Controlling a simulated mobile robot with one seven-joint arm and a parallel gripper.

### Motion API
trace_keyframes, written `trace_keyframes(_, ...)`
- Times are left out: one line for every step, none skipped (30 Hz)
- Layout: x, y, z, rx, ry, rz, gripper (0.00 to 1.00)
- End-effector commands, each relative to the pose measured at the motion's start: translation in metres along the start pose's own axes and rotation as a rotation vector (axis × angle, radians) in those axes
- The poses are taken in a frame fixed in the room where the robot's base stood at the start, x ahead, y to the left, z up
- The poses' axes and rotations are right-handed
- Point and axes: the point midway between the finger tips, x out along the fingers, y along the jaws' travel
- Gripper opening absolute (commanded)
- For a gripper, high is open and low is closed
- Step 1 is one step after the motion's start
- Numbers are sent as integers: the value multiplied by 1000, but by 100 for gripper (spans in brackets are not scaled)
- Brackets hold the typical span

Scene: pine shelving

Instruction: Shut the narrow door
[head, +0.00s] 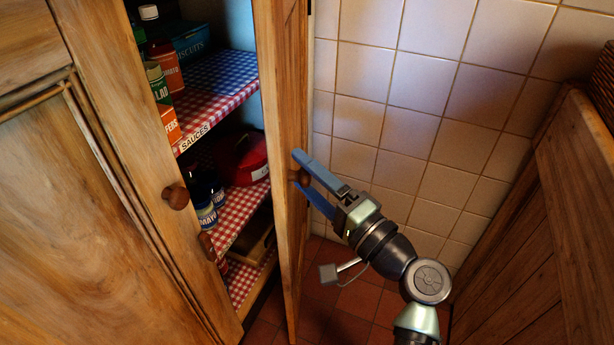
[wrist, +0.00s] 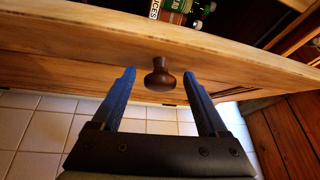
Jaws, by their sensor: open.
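The narrow door (head: 281,120) is a pine door standing open, swung out from the shelving and seen nearly edge-on in the head view. Its round dark wooden knob (head: 300,177) is on the face towards the tiled wall. My gripper (head: 298,169) is open, with its blue fingers on either side of the knob. In the wrist view the knob (wrist: 161,76) sits between the fingertips of my gripper (wrist: 159,74), with a gap showing on each side. The door (wrist: 210,65) crosses that view behind the knob.
Shelves with checked cloth (head: 205,130) hold bottles, tins and a red pot (head: 240,157) behind the door. A wide wooden door (head: 80,200) with knobs is at left. A tiled wall (head: 420,100) stands behind my arm; wooden furniture (head: 560,220) is at right.

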Motion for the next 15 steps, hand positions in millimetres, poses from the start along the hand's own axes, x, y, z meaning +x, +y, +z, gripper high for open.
trace_keyframes(1, 0, 0, 0, 0, 0, 76)
trace_keyframes(2, 0, 0, 0, 0, 0, 76)
trace_keyframes(2, 0, 0, 0, 0, 0, 76)
trace_keyframes(2, 0, 0, 0, 0, 0, 76)
trace_keyframes(1, 0, 0, 0, 0, 0, 76)
trace_keyframes(1, 0, 0, 0, 0, 0, 76)
trace_keyframes(1, 0, 0, 0, 0, 0, 76)
trace_keyframes(1, 0, 0, 0, 0, 0, 75)
trace_keyframes(1, 0, 0, 0, 0, 0, 68)
trace_keyframes(1, 0, 0, 0, 0, 0, 62)
trace_keyframes(1, 0, 0, 0, 0, 0, 57)
trace_keyframes(1, 0, 0, 0, 0, 0, 50)
trace_keyframes(1, 0, 0, 0, 0, 0, 44)
trace_keyframes(1, 0, 0, 0, 0, 0, 39)
trace_keyframes(1, 0, 0, 0, 0, 0, 32)
